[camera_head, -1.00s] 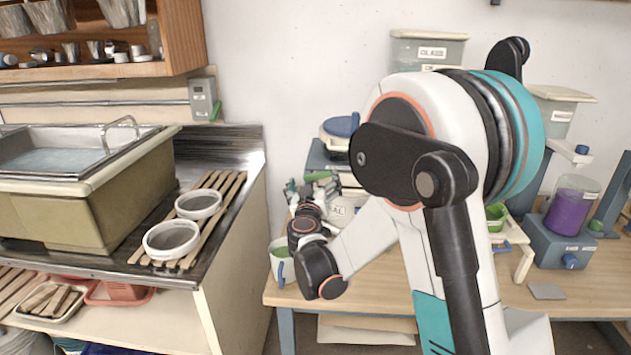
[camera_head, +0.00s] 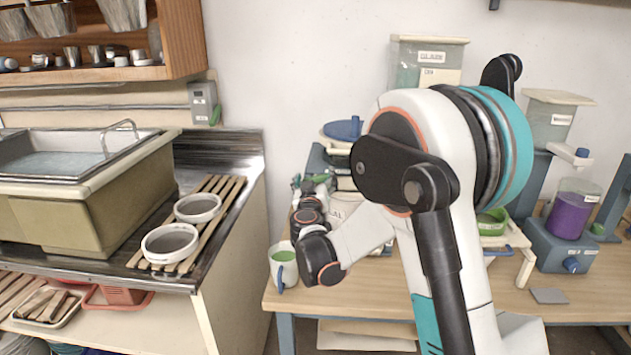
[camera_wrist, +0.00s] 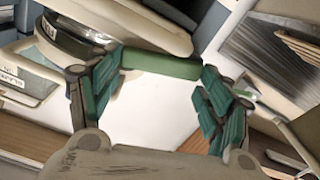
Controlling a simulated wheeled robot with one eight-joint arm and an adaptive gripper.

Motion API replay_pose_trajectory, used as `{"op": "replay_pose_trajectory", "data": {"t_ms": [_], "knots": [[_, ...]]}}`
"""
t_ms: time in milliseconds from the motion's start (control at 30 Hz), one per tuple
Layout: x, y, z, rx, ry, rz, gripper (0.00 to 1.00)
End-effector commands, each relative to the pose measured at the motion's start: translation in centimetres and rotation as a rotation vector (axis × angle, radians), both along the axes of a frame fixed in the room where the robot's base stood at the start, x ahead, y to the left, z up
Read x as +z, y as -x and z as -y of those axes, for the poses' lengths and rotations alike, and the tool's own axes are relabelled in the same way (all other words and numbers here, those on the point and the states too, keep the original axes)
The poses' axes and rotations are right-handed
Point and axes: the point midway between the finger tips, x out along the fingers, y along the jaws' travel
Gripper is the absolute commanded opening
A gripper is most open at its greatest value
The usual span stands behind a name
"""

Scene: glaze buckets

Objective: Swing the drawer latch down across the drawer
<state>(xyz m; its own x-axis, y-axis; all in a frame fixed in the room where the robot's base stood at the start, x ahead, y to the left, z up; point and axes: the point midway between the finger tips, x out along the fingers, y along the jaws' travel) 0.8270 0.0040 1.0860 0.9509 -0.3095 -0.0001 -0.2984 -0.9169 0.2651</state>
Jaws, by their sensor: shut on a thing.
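My gripper (camera_head: 308,186) is over the back left of the wooden table, small and partly hidden behind its own wrist. In the wrist view my gripper's green-padded fingers (camera_wrist: 162,72) stand apart on either side of a green bar-like thing (camera_wrist: 160,66). The bar spans the gap between the fingertips, and the gripper is shut on it. I cannot tell what the bar belongs to. I cannot make out a drawer or a drawer latch clearly in either view.
A pale mug with green contents (camera_head: 284,265) stands at the table's left edge, close to my arm. A labelled bin (camera_head: 430,72) stands behind my arm. A purple-filled container (camera_head: 570,212) is at the right. The slatted rack (camera_head: 222,190) holds two round sieves.

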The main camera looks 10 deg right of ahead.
Motion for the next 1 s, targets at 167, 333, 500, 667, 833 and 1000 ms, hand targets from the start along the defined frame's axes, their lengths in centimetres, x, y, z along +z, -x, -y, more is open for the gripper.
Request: {"op": "replay_pose_trajectory", "data": {"t_ms": [167, 333, 500, 667, 833, 1000], "knots": [[-0.26, 0.02, 0.11, 0.001, -0.073, 0.024, 0.29], [-0.51, 0.05, 0.24, 0.001, -0.165, 0.053, 0.29], [-0.53, 0.06, 0.25, 0.001, -0.181, 0.059, 0.29], [-0.53, 0.06, 0.24, 0.002, -0.18, 0.058, 0.74], [-0.54, 0.06, 0.25, 0.001, -0.18, 0.058, 0.93], [-0.55, 0.07, 0.26, 0.001, -0.18, 0.058, 0.93]]}}
